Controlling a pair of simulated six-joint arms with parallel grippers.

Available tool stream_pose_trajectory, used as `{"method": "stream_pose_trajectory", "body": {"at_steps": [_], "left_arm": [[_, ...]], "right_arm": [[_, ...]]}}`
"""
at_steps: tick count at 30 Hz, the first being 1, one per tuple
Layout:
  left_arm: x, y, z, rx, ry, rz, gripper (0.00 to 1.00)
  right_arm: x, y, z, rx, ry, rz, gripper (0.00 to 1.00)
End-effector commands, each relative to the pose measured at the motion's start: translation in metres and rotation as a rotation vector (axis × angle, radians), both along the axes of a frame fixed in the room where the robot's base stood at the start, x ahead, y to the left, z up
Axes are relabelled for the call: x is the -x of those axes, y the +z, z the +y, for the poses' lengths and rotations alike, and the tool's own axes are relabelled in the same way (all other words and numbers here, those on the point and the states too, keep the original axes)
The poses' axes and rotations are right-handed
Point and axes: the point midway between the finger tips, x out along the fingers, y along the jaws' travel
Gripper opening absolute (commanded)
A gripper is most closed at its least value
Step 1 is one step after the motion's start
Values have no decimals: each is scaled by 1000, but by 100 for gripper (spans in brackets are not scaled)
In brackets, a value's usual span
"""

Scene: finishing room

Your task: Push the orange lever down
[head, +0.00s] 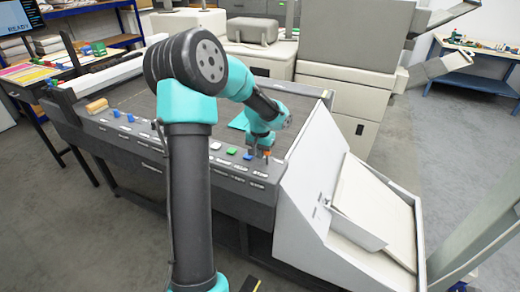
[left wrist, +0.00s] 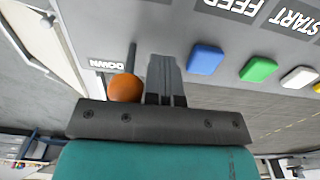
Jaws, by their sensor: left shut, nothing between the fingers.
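The orange lever has a round orange knob (left wrist: 126,88) on a thin dark stem, at the left of the left wrist view, near a white label reading DOWN (left wrist: 110,64). In the head view a small bit of the orange knob (head: 267,153) shows at the right end of the machine's front panel, partly hidden by my gripper. My left gripper (head: 258,152) is over that end of the panel, pointing down. In the left wrist view its fingers (left wrist: 165,78) are together and empty, just beside the knob. I cannot tell whether they touch it. My right gripper is not in view.
On the front panel (head: 205,178), a blue button (left wrist: 205,59), a green button (left wrist: 258,69) and a white button (left wrist: 299,77) sit in a row beside the lever. A sloping white tray unit (head: 345,215) stands just right of the panel.

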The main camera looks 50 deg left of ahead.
Motion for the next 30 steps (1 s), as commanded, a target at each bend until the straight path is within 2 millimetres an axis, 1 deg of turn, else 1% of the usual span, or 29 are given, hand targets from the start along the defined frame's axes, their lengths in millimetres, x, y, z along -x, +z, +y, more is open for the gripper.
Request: {"method": "stream_pose_trajectory", "body": {"at_steps": [15, 23, 26, 30], "left_arm": [[-5, 0, -11, 0, 0, 0, 0], [-4, 0, -10, 0, 1, 0, 0], [-4, 2, -10, 0, 1, 0, 0], [-4, 10, -8, -2, 2, -1, 0]], "right_arm": [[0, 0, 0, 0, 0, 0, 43], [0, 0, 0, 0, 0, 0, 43], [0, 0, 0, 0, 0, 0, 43], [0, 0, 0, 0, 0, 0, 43]]}}
